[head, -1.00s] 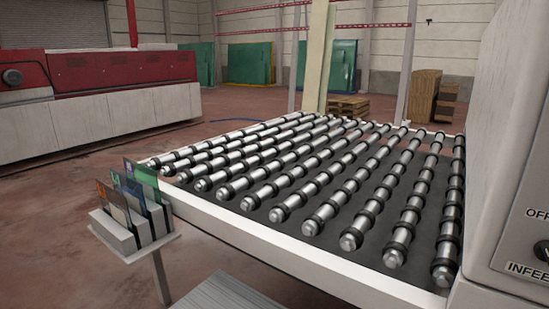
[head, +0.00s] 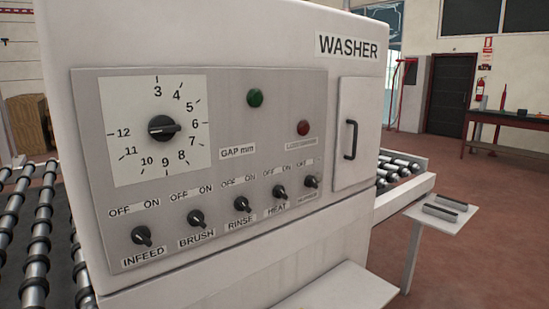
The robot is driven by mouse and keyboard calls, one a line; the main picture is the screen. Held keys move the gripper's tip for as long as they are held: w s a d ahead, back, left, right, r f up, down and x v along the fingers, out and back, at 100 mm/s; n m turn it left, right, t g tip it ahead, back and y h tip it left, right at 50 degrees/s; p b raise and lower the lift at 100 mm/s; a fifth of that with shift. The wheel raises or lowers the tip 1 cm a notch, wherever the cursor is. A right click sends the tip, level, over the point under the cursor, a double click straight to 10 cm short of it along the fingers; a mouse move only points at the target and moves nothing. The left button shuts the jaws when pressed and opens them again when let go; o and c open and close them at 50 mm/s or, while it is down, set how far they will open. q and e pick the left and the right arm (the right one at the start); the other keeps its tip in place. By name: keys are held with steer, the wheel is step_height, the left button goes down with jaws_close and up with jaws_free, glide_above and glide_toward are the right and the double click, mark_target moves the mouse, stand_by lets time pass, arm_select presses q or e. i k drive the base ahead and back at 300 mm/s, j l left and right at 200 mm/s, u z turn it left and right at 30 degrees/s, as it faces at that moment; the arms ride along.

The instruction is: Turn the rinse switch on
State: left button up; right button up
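The rinse switch (head: 242,204) is a small black rotary knob on the grey control panel (head: 230,118) of the white washer. The label RINSE is below it and OFF and ON are above it. It sits between the brush switch (head: 196,218) on its left and the heat switch (head: 280,191) on its right. The knob is too small to tell for sure which mark it points at. Neither of my grippers is in view, and nothing covers the switch.
The infeed switch (head: 141,236) and a large gap dial (head: 162,127) are on the same panel. A green button (head: 255,98) and a red button (head: 303,128) sit higher. A white ledge (head: 338,290) juts out below. Roller conveyors flank the washer.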

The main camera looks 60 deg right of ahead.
mark_target(241, 204)
steer(key=z, duration=1.65)
